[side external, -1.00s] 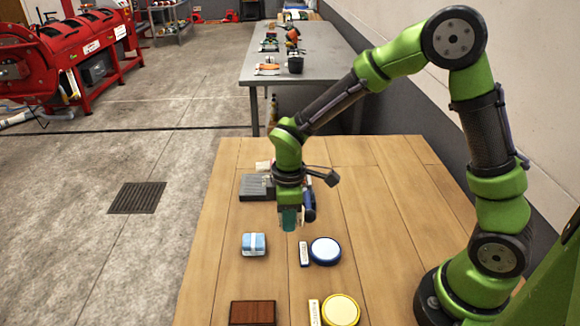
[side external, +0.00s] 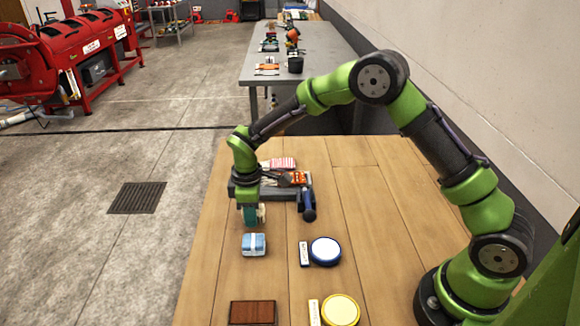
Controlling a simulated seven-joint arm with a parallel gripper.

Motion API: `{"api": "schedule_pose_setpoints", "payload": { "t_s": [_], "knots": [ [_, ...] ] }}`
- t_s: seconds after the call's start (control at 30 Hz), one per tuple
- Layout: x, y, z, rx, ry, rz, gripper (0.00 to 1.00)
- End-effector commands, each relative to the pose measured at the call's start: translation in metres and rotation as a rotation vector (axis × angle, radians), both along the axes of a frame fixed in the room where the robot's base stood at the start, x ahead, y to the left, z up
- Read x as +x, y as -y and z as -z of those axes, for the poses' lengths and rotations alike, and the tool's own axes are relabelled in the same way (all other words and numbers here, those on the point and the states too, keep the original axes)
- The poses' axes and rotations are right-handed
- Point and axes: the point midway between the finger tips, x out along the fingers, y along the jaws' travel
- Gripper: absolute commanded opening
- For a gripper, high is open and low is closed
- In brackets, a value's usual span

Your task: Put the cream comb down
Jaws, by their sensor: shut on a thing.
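My gripper (side external: 251,222) points down over the left part of the wooden table, in front of a dark grey tray (side external: 236,190). It is shut on a small teal thing (side external: 249,214), which hangs at its tips, just behind a light blue block with a pale band (side external: 254,244). I cannot tell whether the teal thing touches the table. I cannot make out a cream comb; the wrist and fingers hide part of this area.
The tray holds a red-striped cloth (side external: 280,163) and an orange packet (side external: 298,178). A dark blue tool (side external: 309,206) is by its right side. A blue disc (side external: 325,251), a yellow disc (side external: 341,310) and a brown block (side external: 252,313) lie nearer.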

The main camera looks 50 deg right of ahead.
Motion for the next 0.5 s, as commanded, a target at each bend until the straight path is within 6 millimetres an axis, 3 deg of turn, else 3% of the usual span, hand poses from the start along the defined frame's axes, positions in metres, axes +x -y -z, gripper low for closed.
{"api": "schedule_pose_setpoints", "payload": {
  "t_s": [0.3,0.33,0.47,0.5],
  "knots": [
    [0.0003,-0.0001,0.0027,0.001,0.002,0.000,0.00],
    [0.0003,-0.0001,0.0022,0.001,0.002,0.001,0.28],
    [0.0003,0.0000,0.0021,0.001,0.002,0.001,0.48],
    [0.0003,0.0000,0.0021,0.001,0.002,0.001,0.49]
  ]
}}
